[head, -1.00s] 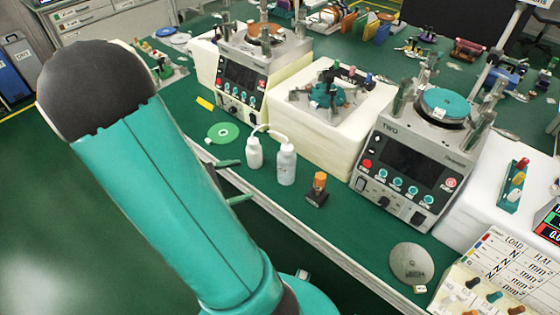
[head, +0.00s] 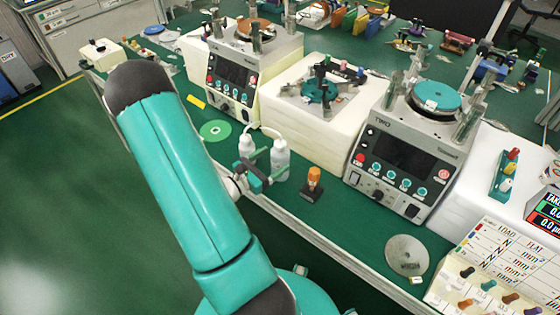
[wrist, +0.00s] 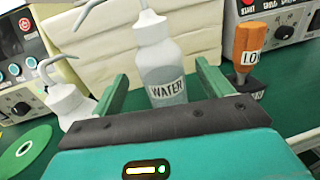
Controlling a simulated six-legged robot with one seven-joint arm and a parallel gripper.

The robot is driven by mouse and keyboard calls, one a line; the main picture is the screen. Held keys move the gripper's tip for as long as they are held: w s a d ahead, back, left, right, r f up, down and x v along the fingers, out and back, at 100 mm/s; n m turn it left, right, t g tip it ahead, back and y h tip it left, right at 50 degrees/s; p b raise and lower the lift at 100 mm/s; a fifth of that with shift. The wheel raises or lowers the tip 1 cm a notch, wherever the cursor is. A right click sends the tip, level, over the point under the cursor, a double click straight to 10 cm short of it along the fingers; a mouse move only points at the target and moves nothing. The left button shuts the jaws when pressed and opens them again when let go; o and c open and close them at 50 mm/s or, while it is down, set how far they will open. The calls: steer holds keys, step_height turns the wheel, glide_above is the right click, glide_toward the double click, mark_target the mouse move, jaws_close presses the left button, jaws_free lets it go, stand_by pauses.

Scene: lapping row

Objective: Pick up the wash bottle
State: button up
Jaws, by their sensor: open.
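A white wash bottle (head: 280,157) with a bent spout and a WATER label stands upright on the green bench. In the wrist view the bottle (wrist: 165,72) stands between and beyond my two green fingers. My gripper (head: 266,168) is open, low at bench height in front of the bottle; its fingers (wrist: 162,74) are spread on either side. I cannot tell whether either finger touches the bottle. A second white spouted bottle (head: 246,146) stands just left; in the wrist view it (wrist: 67,102) is outside the left finger.
An orange-handled block marked 1.0 (head: 313,184) stands close right of the bottle. A pale stacked block (head: 318,130) rises behind. Lapping machines (head: 405,150) (head: 240,75) flank it. A green disc (head: 215,131) lies left, a grey disc (head: 407,255) right near the front edge.

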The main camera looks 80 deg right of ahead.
mark_target(284, 151)
steer(key=x, duration=0.5)
steer(key=shift+s+d+r, duration=0.2)
steer(key=shift+d, duration=0.05)
steer(key=shift+c, duration=0.2)
steer(key=c, duration=1.2)
steer(key=shift+r, duration=0.1)
steer(key=shift+c, duration=0.2)
